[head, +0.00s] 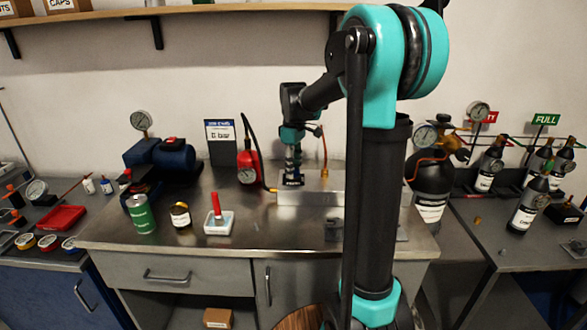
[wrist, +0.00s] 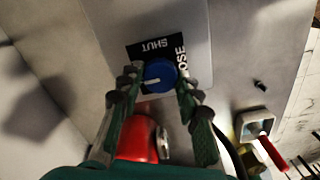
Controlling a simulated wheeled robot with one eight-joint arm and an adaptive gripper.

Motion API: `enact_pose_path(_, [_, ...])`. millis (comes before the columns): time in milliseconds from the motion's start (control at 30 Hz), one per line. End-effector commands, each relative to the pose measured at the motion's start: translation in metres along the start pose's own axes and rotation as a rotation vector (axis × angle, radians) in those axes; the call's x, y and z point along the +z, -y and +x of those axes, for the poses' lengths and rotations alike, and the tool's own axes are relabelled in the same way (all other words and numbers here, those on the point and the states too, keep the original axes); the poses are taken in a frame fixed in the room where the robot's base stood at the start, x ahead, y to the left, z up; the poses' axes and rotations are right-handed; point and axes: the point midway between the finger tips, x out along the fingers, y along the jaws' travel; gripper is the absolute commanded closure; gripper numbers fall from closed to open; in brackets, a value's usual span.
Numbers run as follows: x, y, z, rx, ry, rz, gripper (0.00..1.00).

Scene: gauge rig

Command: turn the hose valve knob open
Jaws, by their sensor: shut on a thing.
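The hose valve knob (wrist: 160,73) is a blue round knob with a white pointer line, which points to the left in the wrist view. It sits on a black label plate (wrist: 136,50) that reads SHUT, with a second word ending in OSE. The plate is on top of a grey metal block (head: 310,197). My gripper (wrist: 157,82) points down over the knob, with a finger on each side, closed on it. In the head view my gripper (head: 293,170) stands over the label plate, and the knob is hidden there.
A red canister with a gauge (head: 248,166) and black hose stands just left of the block. A white tray with a red-handled brush (head: 218,226), an amber jar (head: 180,215) and a green can (head: 142,214) stand further left. The bench front (head: 270,236) is clear.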

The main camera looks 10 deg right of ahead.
Motion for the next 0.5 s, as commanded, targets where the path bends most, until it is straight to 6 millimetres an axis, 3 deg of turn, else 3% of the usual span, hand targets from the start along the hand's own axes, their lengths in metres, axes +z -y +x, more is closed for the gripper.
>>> enact_pose_path(233, [-0.0002, -0.0004, -0.0003, 0.001, 0.000, 0.000, 0.95])
enact_pose_path(267, [-0.0002, -0.0004, -0.0003, 0.001, 0.000, 0.000, 0.63])
enact_pose_path(400, [-0.0001, -0.0003, -0.0002, 0.000, 0.000, 0.000, 0.45])
enact_pose_path(500, [0.0000, -0.0002, -0.0001, 0.000, 0.000, 0.000, 0.45])
